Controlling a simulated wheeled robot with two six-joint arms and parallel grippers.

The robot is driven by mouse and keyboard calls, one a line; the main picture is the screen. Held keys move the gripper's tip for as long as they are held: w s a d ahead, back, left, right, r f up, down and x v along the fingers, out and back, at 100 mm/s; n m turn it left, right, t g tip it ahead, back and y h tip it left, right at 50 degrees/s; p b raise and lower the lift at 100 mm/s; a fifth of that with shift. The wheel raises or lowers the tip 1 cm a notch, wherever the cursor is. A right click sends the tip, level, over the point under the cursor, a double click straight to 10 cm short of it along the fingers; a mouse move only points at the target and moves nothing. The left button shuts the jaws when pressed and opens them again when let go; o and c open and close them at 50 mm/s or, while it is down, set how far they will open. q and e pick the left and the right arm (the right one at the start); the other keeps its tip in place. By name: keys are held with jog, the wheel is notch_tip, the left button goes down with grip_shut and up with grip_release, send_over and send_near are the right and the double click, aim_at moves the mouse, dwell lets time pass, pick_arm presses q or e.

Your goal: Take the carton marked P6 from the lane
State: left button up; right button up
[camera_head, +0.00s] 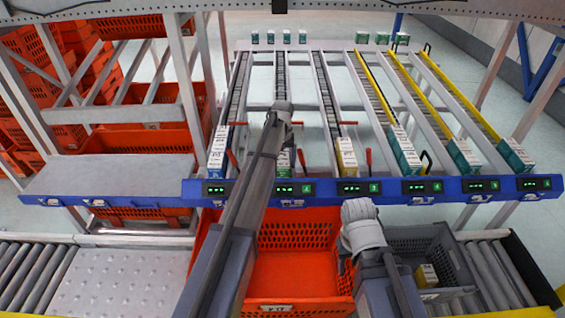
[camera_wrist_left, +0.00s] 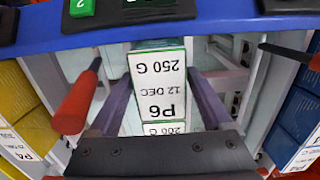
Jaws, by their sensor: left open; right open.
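The carton marked P6 (camera_wrist_left: 158,85) stands at the front end of its lane, its white label upside down in the left wrist view. In the head view its carton (camera_head: 283,160) is mostly hidden by my left arm. My left gripper (camera_wrist_left: 160,73) is open, with one finger on each side of the carton and a gap at least on the left side. Another carton (camera_wrist_left: 163,128), marked 200 G, stands directly behind it and is partly hidden by the gripper body. My right gripper is hidden behind my right arm's links in the head view.
A blue front rail (camera_head: 460,187) with green displays runs across the lane ends. Red levers (camera_wrist_left: 75,105) stand beside the lane. A yellow carton (camera_head: 346,157) and a blue-and-white carton (camera_head: 218,150) front neighbouring lanes. Below are an orange tote (camera_head: 300,235) and a grey tote (camera_head: 425,243) holding a yellow carton.

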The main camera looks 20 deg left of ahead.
pick_arm(q)
jog(key=shift+f+b, duration=0.3)
jog(key=shift+f, duration=0.4)
pick_arm(e)
jog(key=shift+f, duration=0.65)
pick_arm(q)
jog(key=shift+r, duration=0.1)
grip_shut()
notch_tip(320, 180, up, 12)
jog(key=p, duration=1.2)
jog(key=shift+f, duration=0.25)
pick_arm(e)
notch_tip(320, 180, up, 12)
jog(key=shift+f, duration=0.2)
